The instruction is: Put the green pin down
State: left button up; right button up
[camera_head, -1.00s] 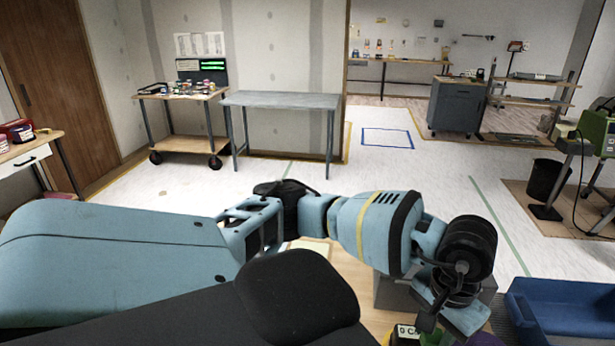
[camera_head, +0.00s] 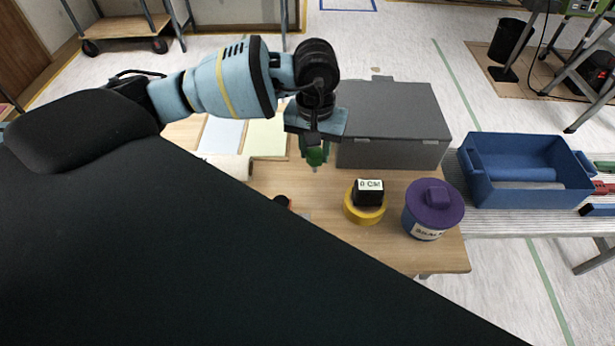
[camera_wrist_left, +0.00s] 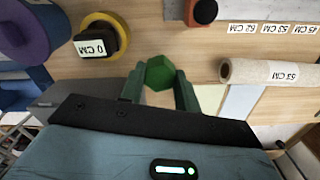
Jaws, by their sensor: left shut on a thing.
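My left gripper (camera_head: 314,148) hangs fingers down over the wooden table, in front of the grey box. It is shut on the green pin (camera_head: 316,158). In the left wrist view the pin's green hexagonal end (camera_wrist_left: 159,73) sits between the two dark green fingers (camera_wrist_left: 160,90). The pin points down; I cannot tell whether its lower tip touches the tabletop (camera_head: 300,190). My right gripper is not in view.
A black block marked 0 CM (camera_head: 369,192) rests on a yellow ring (camera_head: 362,215). Beside it stands a purple-lidded tub (camera_head: 433,207). The grey box (camera_head: 395,120) is behind. A pale roll (camera_wrist_left: 270,72) lies left. A blue bin (camera_head: 525,190) stands at right.

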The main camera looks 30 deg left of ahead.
pick_arm(q)
jog(key=w+a+f+n, duration=0.3)
jog(key=w+a+f, duration=0.1)
jog(key=w+a, duration=0.1)
jog(key=shift+s+d+f, duration=0.1)
jog(key=shift+s+f, duration=0.05)
jog(key=shift+f, duration=2.4)
jog(key=shift+s+f, duration=0.1)
jog(key=shift+f, duration=2.4)
jog(key=shift+f, duration=0.1)
jog(key=shift+f+b, duration=0.15)
jog(key=shift+b, duration=0.2)
jog(key=o, duration=1.1)
jog(key=shift+c, duration=0.2)
notch_tip(320, 180, up, 12)
jog(key=shift+r, duration=0.25)
